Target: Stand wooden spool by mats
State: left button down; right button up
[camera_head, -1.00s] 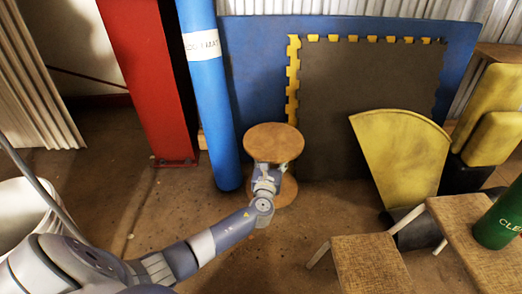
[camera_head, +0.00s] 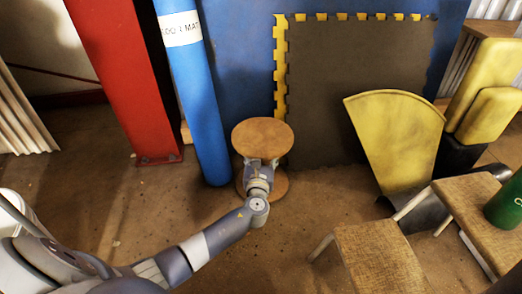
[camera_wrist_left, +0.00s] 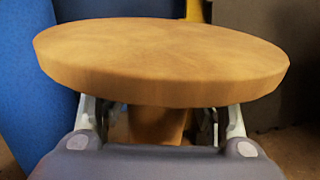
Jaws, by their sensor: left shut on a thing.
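The wooden spool (camera_head: 263,137) stands upright on the floor, with a round top disc and a round bottom disc. It is just in front of the mats, a dark mat (camera_head: 350,90) with yellow edging and a blue mat (camera_head: 232,60) behind it. My left gripper (camera_head: 259,168) reaches in from the front, below the top disc, and is shut on the spool's core. In the left wrist view the spool's top disc (camera_wrist_left: 165,60) fills the middle, with the fingers on either side of the core below it. My right gripper is out of view.
A blue rolled mat (camera_head: 195,100) with a white label stands left of the spool, beside a red column (camera_head: 125,80). A yellow wedge-shaped piece (camera_head: 398,140) leans at right. Wooden stools (camera_head: 380,260) and a green cylinder (camera_head: 507,207) are at front right.

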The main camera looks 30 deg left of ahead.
pick_arm(q)
jog(key=c, duration=0.6)
grip_release()
jog(key=shift+o, duration=0.2)
jog(key=p+v, duration=0.6)
jog(key=v, duration=0.6)
jog(key=shift+s+r, duration=0.1)
